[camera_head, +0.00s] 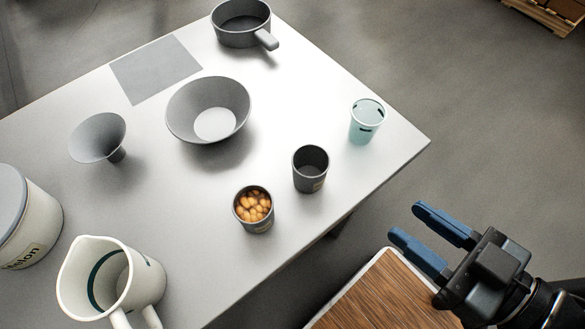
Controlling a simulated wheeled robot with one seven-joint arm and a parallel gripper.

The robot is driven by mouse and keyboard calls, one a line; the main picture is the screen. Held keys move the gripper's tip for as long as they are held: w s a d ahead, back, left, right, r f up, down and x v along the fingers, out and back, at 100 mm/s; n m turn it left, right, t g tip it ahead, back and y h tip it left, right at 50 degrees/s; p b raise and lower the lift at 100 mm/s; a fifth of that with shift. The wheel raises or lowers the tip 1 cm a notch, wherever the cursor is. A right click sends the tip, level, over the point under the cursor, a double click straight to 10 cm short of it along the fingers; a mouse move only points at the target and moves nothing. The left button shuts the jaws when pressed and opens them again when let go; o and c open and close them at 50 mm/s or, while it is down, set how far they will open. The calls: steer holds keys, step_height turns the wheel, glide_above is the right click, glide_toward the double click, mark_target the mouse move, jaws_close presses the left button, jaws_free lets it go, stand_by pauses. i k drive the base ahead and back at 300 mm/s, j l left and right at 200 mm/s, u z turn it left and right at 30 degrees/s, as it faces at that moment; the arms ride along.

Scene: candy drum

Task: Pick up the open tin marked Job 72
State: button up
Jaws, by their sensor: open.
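Two open dark grey tins stand upright near the table's front right edge. One tin (310,170) looks empty and has a small label low on its side. The other tin (252,226), closer to me and to the left, holds several orange-yellow pieces. I cannot read the writing on either, so I cannot tell which is marked Job 72. My gripper (405,222) is open and empty, off the table to the right of both tins, fingers pointing left toward the table.
A pale green cup (366,124) stands right of the tins. A grey bowl (180,128), funnel (95,140), pan (240,38), white jug (145,285) and lidded drum (40,225) share the table (330,75). A wooden-topped surface (375,300) lies below my gripper.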

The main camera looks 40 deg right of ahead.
mark_target(252, 205)
steer(key=k+j+z, duration=0.2)
steer(key=z, duration=0.2)
steer(key=k+j+z, duration=0.15)
steer(key=z, duration=0.2)
steer(key=k+z, duration=0.25)
steer(key=z, duration=0.15)
steer(key=k, duration=0.25)
